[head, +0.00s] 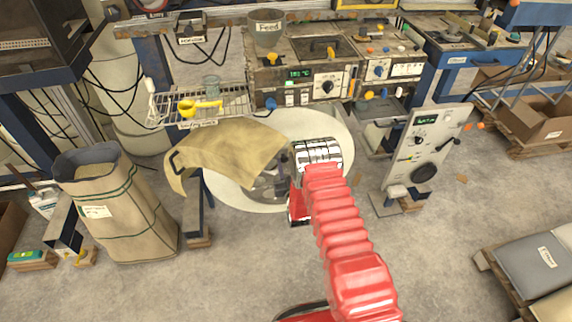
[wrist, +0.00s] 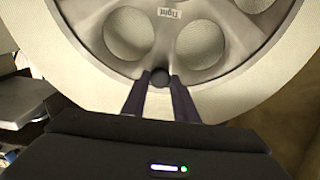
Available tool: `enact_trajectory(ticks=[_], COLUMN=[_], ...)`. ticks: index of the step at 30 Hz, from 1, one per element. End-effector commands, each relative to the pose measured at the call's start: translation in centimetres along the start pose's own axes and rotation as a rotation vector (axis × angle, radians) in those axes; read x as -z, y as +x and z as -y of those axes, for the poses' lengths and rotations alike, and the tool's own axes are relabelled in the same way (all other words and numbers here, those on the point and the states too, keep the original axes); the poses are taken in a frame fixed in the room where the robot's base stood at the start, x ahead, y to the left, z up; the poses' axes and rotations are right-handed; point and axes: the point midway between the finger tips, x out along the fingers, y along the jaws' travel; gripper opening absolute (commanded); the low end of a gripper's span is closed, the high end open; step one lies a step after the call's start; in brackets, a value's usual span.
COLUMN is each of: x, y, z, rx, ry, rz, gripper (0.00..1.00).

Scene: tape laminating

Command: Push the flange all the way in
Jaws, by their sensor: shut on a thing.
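In the wrist view a grey flange (wrist: 211,36) with large round openings and a label reading "Tight" fills the upper middle. A wide pale ring (wrist: 90,75) surrounds it; I cannot tell how deep the flange sits. My gripper (wrist: 160,84) points at the flange's lower part, its two dark fingers shut on a small dark round knob (wrist: 160,76). In the head view the large cream disc (head: 335,135) stands behind my red arm. My arm and the tan sheet hide much of its middle, and the fingertips are not clear there.
A control panel (head: 425,150) stands to the right. A bench with knobs (head: 330,75) is behind, a large sack (head: 115,205) at left. The floor at front centre-left is clear.

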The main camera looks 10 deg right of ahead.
Motion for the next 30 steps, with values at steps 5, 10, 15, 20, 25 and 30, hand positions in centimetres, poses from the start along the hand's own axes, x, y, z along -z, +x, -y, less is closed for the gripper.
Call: enact_trajectory(ticks=[5,10,15,20,25,30], x=[0.0,0.0,0.0,0.0,0.0,0.0], y=[0.0,0.0,0.6,2.3,4.0,4.6], z=[0.0,0.0,0.0,0.0,0.0,0.0], rx=[0.000,0.000,0.000,0.000,0.000,0.000], ry=[0.000,0.000,0.000,0.000,0.000,0.000], rz=[0.000,0.000,0.000,-0.003,-0.001,0.000], gripper=[0.00,0.00,0.00,0.00,0.00,0.00])
